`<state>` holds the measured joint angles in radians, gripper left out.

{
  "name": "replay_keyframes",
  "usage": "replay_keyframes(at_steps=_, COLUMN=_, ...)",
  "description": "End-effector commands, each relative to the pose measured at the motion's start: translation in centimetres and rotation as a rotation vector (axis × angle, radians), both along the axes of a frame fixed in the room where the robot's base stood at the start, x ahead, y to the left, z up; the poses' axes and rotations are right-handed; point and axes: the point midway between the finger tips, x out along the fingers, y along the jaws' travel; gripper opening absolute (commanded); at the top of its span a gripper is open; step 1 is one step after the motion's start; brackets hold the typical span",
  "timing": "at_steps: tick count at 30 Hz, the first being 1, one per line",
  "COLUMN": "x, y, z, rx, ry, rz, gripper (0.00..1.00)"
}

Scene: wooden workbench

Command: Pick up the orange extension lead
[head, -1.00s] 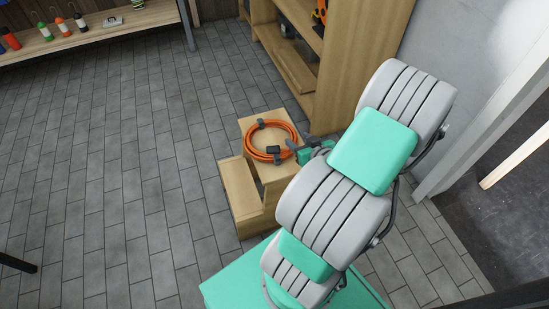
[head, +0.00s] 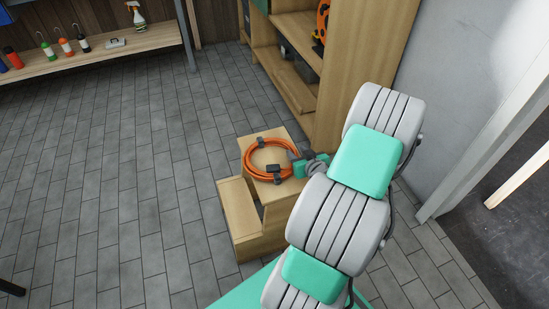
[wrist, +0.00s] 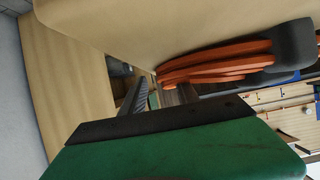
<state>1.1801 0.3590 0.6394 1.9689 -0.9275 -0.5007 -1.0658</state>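The orange extension lead (head: 248,159) is a flat coil with dark clips on the upper step of a small wooden step stool (head: 243,215). In the wrist view the lead (wrist: 215,66) shows edge-on against the pale wood, with a dark clip at its right end. My gripper (head: 297,157) is at the coil's right edge in the head view. In the wrist view my gripper's (wrist: 156,95) dark fingers stand apart, with a gap between them. The orange strands end close to the right finger. I cannot tell whether they touch it.
A wooden shelf unit (head: 335,85) stands right behind the stool. A long bench (head: 95,52) with several bottles is at the upper left. The grey tiled floor (head: 120,170) left of the stool is clear.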

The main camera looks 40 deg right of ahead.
Motion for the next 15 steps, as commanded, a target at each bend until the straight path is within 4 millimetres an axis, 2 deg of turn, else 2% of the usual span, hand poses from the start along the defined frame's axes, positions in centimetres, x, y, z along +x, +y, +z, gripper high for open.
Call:
replay_keyframes(at_steps=2, x=-0.01, y=0.0, z=0.0, rx=0.0, ry=0.0, rz=0.0, gripper=0.29)
replay_keyframes(at_steps=12, x=-0.05, y=-0.04, z=-0.03, rx=-0.001, ry=0.001, rz=0.0, gripper=0.02)
replay_keyframes(at_steps=15, x=-0.06, y=-0.05, z=-0.05, rx=-0.001, ry=0.001, rz=0.0, gripper=0.0)
